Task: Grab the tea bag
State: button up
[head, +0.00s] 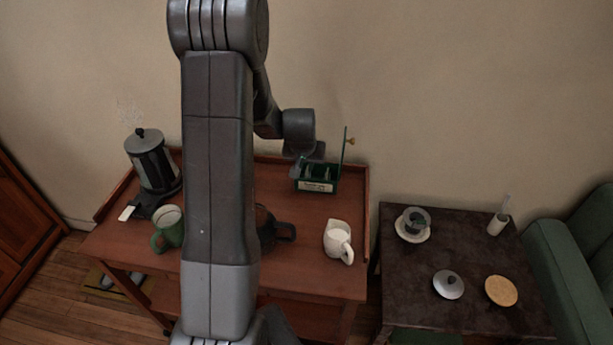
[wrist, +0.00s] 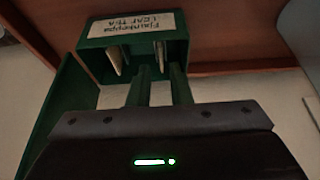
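The green tea box (head: 317,187) stands on the wooden cart's back right corner, its lid (head: 343,155) raised on the right. The wrist view shows the box's labelled front (wrist: 132,27) upside down. Inside it are a pale tea bag (wrist: 160,53) and another pale tea bag (wrist: 116,60). My gripper (wrist: 163,70) points into the box from above. Its two fingers are apart, with the first tea bag showing in line with the gap. I cannot tell whether they touch it. In the head view, my gripper (head: 301,168) is at the box's left part.
A white creamer (head: 337,241), a dark teapot (head: 283,232), a green mug (head: 168,238) and a French press (head: 153,162) stand on the cart (head: 312,268). The raised lid (wrist: 62,100) is close beside my gripper in the wrist view. A dark table (head: 465,260) stands to the right.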

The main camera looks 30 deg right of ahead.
aim_at(307, 171)
jog(key=shift+p+x, duration=0.35)
jog(key=shift+x, duration=2.2)
grip_shut()
